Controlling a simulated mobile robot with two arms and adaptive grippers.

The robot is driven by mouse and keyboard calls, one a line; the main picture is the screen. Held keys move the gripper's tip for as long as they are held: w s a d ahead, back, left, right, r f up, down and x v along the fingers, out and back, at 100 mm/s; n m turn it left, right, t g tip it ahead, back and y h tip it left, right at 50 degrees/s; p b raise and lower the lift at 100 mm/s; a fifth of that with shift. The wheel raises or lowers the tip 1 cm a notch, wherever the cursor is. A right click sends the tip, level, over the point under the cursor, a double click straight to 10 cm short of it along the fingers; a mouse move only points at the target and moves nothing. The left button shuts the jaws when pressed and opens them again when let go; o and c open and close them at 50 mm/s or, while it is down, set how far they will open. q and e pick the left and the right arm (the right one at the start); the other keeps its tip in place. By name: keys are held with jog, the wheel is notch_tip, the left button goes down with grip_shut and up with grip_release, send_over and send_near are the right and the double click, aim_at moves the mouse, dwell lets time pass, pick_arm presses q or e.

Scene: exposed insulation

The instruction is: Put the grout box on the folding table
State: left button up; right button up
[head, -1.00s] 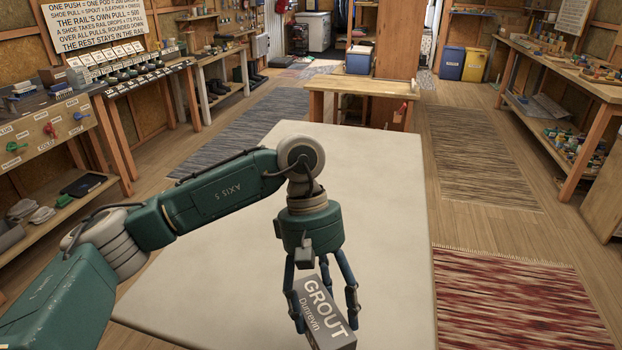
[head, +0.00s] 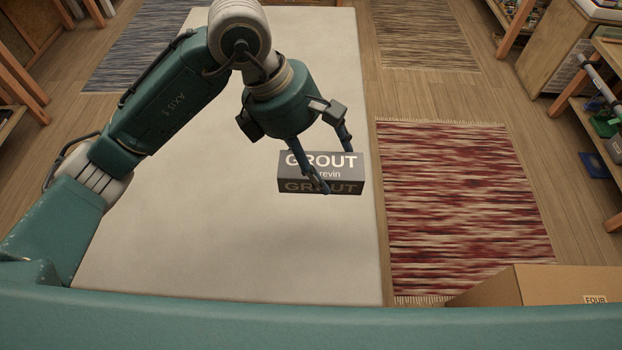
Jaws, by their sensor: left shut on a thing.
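The grout box (head: 320,186) is dark grey with white "GROUT" lettering on its upper face and front side. My left gripper (head: 331,163) is shut on it, with fingers on its near and far sides. The box looks level and hangs over the right part of a large pale flat top (head: 200,240), which looks like the folding table. A faint soft shadow lies on the top below the box. The exact gap between them cannot be told. My right gripper is not in view.
The pale top is bare around the box. A red striped rug (head: 460,210) lies on the floor to the right. A cardboard box (head: 545,285) stands at the lower right. Shelving (head: 600,110) with goods stands at the right edge.

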pick_arm(q)
jog(key=f+p, duration=0.1)
jog(key=f, duration=1.2)
jog(key=shift+w, duration=0.2)
notch_tip(320, 180, down, 4)
jog(key=shift+p, duration=0.45)
jog(key=shift+f, duration=0.1)
jog(key=shift+f, duration=0.15)
jog(key=o, duration=1.6)
jog(key=shift+c, duration=0.2)
